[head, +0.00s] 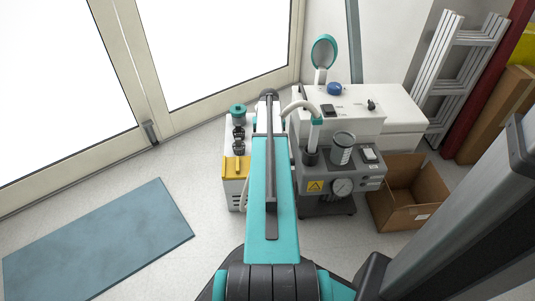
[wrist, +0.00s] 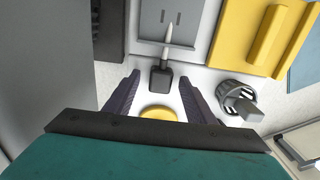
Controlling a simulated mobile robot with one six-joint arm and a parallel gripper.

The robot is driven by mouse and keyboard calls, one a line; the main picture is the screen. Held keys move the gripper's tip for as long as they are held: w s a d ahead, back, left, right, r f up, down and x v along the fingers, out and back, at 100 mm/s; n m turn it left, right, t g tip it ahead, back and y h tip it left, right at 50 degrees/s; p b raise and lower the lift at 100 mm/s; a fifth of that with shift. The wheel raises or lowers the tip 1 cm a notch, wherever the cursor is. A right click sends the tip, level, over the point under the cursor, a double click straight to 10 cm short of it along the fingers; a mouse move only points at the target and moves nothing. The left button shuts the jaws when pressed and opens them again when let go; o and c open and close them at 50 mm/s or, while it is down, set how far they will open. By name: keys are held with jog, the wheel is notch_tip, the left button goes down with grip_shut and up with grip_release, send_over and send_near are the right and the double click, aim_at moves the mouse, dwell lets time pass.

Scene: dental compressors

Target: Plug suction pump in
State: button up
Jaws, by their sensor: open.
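In the wrist view my gripper (wrist: 159,79) is open, with one dark finger on each side of a small black plug-like block (wrist: 160,76). I see no clear contact with it. A pale, thin prong or cord runs from the block towards a grey plate with two slots (wrist: 167,20). In the head view a grey unit with a pressure gauge (head: 314,203) and a white unit with a yellow front (head: 235,170) stand on either side of my teal arm. I cannot tell which is the suction pump. My gripper's fingers are hidden in the head view.
The wrist view shows a yellow round part (wrist: 158,113), a grey knob-like fitting (wrist: 238,97) and a yellow block (wrist: 268,38). The head view shows an open cardboard box (head: 408,205) at right and a blue mat (head: 100,245) at left. Floor beside the mat is clear.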

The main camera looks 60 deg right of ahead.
jog(key=shift+f, duration=0.1)
dwell(0.5)
jog(key=c, duration=1.1)
notch_tip(320, 180, up, 10)
jog(key=p, duration=0.4)
jog(key=shift+s+a+f+p, duration=0.35)
jog(key=shift+s+a, duration=0.55)
jog(key=shift+a, duration=0.4)
jog(key=shift+s+a+f+p, duration=0.3)
jog(key=shift+s+a, duration=0.65)
jog(key=shift+a, duration=0.35)
jog(key=shift+s+a+f+p, duration=0.3)
jog(key=shift+s+a, duration=0.6)
jog(key=shift+a, duration=0.4)
